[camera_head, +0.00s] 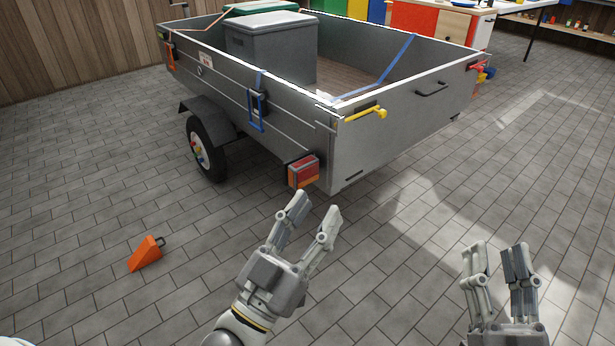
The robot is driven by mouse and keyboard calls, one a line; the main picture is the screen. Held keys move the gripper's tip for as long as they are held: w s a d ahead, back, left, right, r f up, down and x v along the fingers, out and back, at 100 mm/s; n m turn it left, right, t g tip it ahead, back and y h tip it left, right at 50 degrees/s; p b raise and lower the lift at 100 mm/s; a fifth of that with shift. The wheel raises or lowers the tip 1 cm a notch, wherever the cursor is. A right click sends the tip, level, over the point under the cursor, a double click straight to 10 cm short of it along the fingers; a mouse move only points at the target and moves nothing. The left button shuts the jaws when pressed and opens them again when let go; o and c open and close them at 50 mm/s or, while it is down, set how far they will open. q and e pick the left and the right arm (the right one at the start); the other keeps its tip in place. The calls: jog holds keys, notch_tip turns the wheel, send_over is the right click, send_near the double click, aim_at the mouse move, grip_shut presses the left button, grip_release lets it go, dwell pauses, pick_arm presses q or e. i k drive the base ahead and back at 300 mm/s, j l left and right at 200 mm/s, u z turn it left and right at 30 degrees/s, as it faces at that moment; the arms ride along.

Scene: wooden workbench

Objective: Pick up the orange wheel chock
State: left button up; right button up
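The orange wheel chock (145,254) lies on the grey paved floor at the left of the head view. It is wedge-shaped, with a small dark handle at its upper right. My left gripper (314,215) is at the lower middle, right of the chock and well apart from it. Its fingers are spread and nothing is between them. My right gripper (497,250) is at the lower right, farther from the chock. Its fingers are also apart and empty.
A grey trailer (390,140) stands at the top centre, with a wheel (207,149) behind the chock and a red tail light (303,171) near my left gripper. A grey box (272,50) sits in the trailer. The floor around the chock is clear.

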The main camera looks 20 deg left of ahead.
aim_at(148, 252)
jog(key=u, duration=1.9)
jog(key=i+j+z, duration=0.35)
jog(key=i, duration=0.4)
jog(key=i+j+z, duration=0.4)
jog(key=i+j, duration=0.25)
jog(key=i, duration=0.1)
